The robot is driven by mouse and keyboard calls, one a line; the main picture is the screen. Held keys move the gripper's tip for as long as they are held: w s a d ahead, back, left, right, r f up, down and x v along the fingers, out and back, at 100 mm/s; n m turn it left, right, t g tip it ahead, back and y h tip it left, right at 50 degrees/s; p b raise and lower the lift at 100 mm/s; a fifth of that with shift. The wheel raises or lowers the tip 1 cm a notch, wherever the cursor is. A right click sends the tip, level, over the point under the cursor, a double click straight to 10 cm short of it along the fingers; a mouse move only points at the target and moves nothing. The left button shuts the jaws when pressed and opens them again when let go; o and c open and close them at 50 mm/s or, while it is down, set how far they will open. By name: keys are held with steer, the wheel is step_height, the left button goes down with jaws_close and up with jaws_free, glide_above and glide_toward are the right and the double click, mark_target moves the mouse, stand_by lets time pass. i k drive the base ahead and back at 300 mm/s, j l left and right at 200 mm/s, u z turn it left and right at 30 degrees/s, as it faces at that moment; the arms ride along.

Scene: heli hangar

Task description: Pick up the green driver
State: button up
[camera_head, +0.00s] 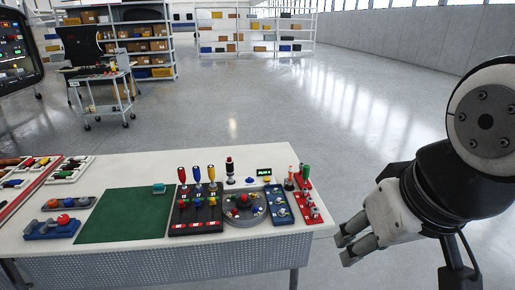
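The green driver (305,173) appears as an upright green handle at the far end of a red holder (312,212) near the table's right edge. An orange-handled item (290,179) stands close on its left. The driver's lower part is hard to make out. My gripper (345,248) is at the right, beyond the table's right edge and nearer to me than the driver. Its two fingers point left with a gap between them. They are empty and apart from the driver.
The white table (150,167) also bears a green mat (125,215), a dark rack (195,228) with red, blue and yellow drivers, a round grey tray (243,217) and a blue holder (279,218). Shelves and a cart (104,101) stand far behind. The floor right of the table is clear.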

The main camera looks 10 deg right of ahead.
mark_target(307, 168)
steer(key=i+j, duration=0.1)
steer(key=i, duration=0.35)
steer(key=i+j, duration=0.15)
steer(key=i, duration=0.3)
steer(key=i+j, duration=0.1)
steer(key=i, duration=0.35)
steer(key=z, duration=0.05)
